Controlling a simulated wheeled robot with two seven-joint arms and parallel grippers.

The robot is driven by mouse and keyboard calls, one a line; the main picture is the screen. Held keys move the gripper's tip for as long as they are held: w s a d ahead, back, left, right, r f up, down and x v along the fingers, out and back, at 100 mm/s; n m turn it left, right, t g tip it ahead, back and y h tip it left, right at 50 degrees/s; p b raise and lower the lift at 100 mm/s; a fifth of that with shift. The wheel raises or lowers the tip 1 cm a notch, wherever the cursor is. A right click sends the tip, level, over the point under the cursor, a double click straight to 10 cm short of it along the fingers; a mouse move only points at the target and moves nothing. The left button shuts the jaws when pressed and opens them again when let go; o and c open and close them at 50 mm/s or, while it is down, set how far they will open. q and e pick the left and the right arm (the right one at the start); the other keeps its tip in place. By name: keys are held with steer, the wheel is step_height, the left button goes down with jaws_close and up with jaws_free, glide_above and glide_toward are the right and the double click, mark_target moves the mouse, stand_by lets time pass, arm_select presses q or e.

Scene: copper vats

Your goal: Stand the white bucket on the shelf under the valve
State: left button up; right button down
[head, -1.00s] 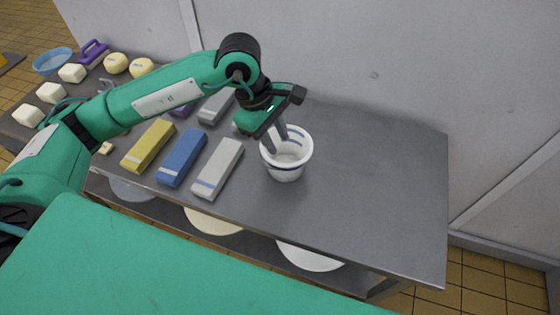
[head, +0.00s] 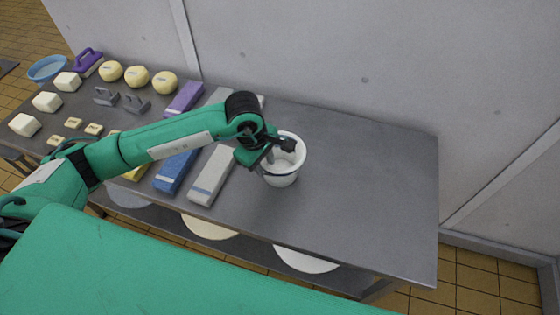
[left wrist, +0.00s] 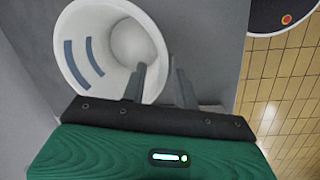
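The white bucket (head: 281,178) stands upright on the grey metal table, right of a pale grey bar. My left gripper (head: 271,157) is at its left rim in the head view, where its fingers are mostly hidden. In the left wrist view the bucket (left wrist: 82,22) shows its open top, with blue stripes inside. There the fingers of my left gripper (left wrist: 160,82) are apart, one over the bucket's inside and one outside the rim, with the wall between them. I see no clear contact. My right gripper, the valve and a shelf under it are not in view.
The table (head: 370,190) is bare right of the bucket. To its left lie a pale grey bar (head: 212,176), a blue bar (head: 175,172), several white blocks and yellow rounds. A wall (head: 340,60) stands behind the table. Round pale things (head: 305,261) sit below.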

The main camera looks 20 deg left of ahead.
arm_select(q)
steer(key=shift+w+d+f+p, duration=0.15)
steer(key=shift+f+p, duration=0.05)
steer(key=shift+f, duration=0.65)
steer(key=shift+w+d+f+p, duration=0.1)
steer(key=shift+f+p, duration=0.05)
steer(key=shift+f, duration=0.65)
jaws_close()
arm_select(e)
steer(key=shift+r, duration=0.7)
arm_select(q)
steer(key=shift+r, duration=0.1)
